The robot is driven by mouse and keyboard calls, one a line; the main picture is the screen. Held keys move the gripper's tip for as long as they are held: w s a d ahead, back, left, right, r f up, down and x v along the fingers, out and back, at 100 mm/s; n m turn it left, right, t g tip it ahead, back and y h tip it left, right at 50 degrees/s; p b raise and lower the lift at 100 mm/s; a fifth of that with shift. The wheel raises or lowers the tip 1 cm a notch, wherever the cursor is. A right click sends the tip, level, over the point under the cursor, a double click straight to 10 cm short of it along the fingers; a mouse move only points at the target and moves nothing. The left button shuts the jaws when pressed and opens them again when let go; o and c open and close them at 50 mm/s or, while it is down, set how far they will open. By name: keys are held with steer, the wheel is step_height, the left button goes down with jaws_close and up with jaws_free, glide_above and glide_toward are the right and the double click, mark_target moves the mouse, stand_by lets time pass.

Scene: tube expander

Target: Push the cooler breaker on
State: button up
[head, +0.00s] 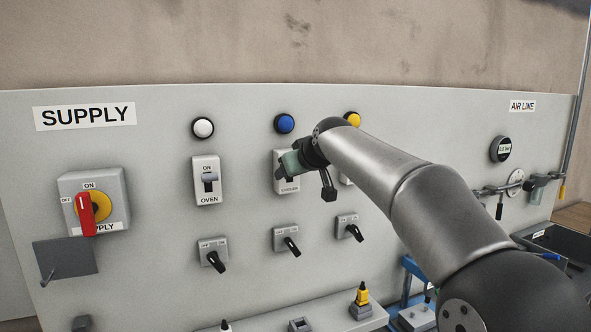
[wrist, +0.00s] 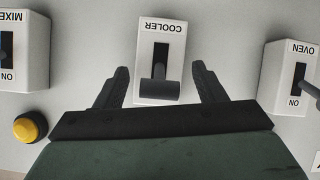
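The cooler breaker (wrist: 145,55) is a white box with a dark slot and a grey toggle lever (wrist: 160,89). It appears upside down in the wrist view, with the lever across the lower part of the slot. I cannot tell whether it is on or off. In the head view the breaker (head: 290,188) is mostly hidden by my gripper (head: 290,160). In the wrist view my gripper (wrist: 160,70) is open and empty, with one dark finger on each side of the breaker and lever. I cannot see contact.
The oven breaker (head: 206,196) is left of the cooler breaker; the mixer breaker (wrist: 35,55) is on its other side. White (head: 203,127), blue (head: 284,123) and yellow (head: 352,119) round lights or buttons sit above. Black rotary switches (head: 291,244) are below.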

steer(key=b+v, duration=0.5)
steer(key=v, duration=1.2)
steer(key=shift+s, duration=0.25)
steer(key=shift+r, duration=0.1)
steer(key=s+d+f+m+g+h, duration=0.1)
steer(key=s+f+g, duration=0.1)
steer(key=f, duration=0.6)
steer(key=s+d+f+m+g+h, duration=0.1)
steer(key=s+f, duration=0.1)
steer(key=f, duration=0.5)
steer(key=s+d+f+m+g+h, duration=0.1)
steer(key=s+d+f+m+g, duration=0.1)
steer(key=s+f, duration=1)
steer(key=s+d+f+m+g+h, duration=0.1)
steer(key=s+d+f+g, duration=0.3)
steer(key=s+f, duration=0.9)
step_height(320, 180, down, 7)
steer(key=shift+m+g, duration=0.7)
